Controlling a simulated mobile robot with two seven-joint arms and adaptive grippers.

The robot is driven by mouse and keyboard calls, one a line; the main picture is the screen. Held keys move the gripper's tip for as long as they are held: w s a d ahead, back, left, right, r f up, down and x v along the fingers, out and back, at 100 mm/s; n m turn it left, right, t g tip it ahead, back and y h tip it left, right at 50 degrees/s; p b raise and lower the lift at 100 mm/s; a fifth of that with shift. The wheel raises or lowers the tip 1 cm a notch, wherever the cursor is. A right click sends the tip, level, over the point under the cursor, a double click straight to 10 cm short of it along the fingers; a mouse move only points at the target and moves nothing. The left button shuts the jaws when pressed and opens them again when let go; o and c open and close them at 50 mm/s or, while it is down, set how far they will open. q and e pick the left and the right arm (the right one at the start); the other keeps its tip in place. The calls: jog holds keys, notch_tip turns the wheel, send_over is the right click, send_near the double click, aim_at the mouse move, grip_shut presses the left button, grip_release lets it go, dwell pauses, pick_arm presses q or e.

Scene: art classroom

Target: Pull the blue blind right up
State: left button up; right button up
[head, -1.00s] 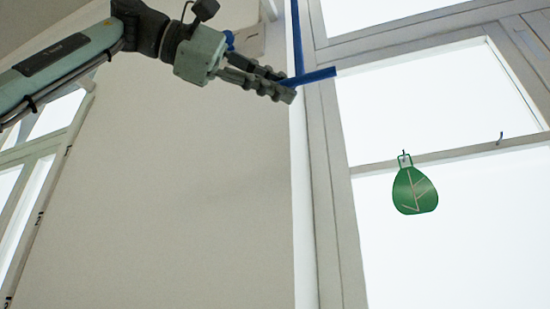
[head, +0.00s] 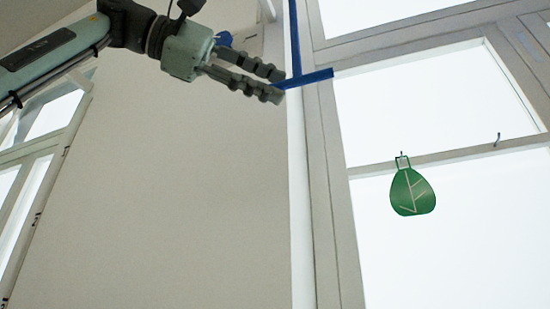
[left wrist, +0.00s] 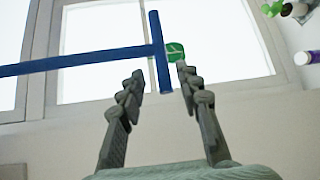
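The blue blind (head: 295,40) shows in the head view as a narrow blue strip hanging from the top edge, with a short crossbar (head: 312,78) at its lower end. The top of the blind is out of view. In the left wrist view the strip (left wrist: 80,64) and crossbar (left wrist: 158,40) form a T. My left gripper (head: 278,85) is open at the left end of the crossbar. In the left wrist view that end lies between or just beyond the parted fingertips (left wrist: 161,84); contact cannot be told. My right gripper is not in view.
A bright window with a grey frame (head: 330,200) stands behind the blind. A green leaf-shaped ornament (head: 412,192) hangs before the pane. A plain pale wall (head: 170,190) lies below my left arm. Small items, including a purple-and-white one (left wrist: 306,58), show at the wrist view's right.

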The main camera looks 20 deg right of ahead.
pick_arm(q)
jog(key=s+a+r, duration=0.1)
jog(key=a, duration=0.9)
jog(key=shift+s+a+r, duration=0.2)
jog(key=shift+s+r, duration=0.05)
jog(key=shift+s, duration=0.05)
